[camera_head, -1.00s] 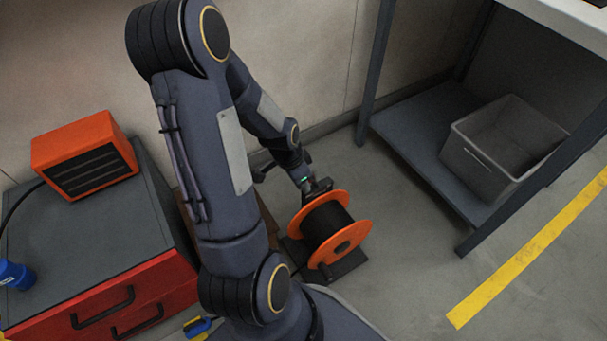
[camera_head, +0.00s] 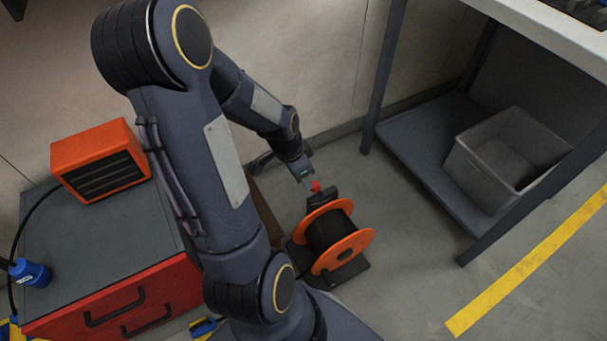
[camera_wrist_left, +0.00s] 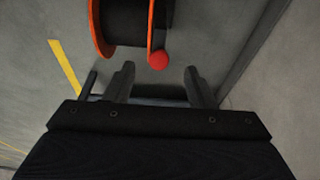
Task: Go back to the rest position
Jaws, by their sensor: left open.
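My left arm reaches in from the left side of the head view, bent down toward the floor. Its gripper (camera_head: 311,183) is above and behind an orange cable spool (camera_head: 332,236) that stands on a dark base on the floor. In the left wrist view the two fingers of my left gripper (camera_wrist_left: 159,84) are apart with nothing held between them. A red ball-shaped part (camera_wrist_left: 158,60) shows just beyond the fingertips, beside the flange of the spool (camera_wrist_left: 127,22). My right gripper is in neither view.
A red and grey cabinet (camera_head: 95,235) with an orange box (camera_head: 100,160) on top stands left. A blue connector (camera_head: 30,273) lies on it. A workbench with a lower shelf (camera_head: 420,150) holding a grey bin (camera_head: 508,160) stands right. A yellow floor line (camera_head: 530,265) runs in front.

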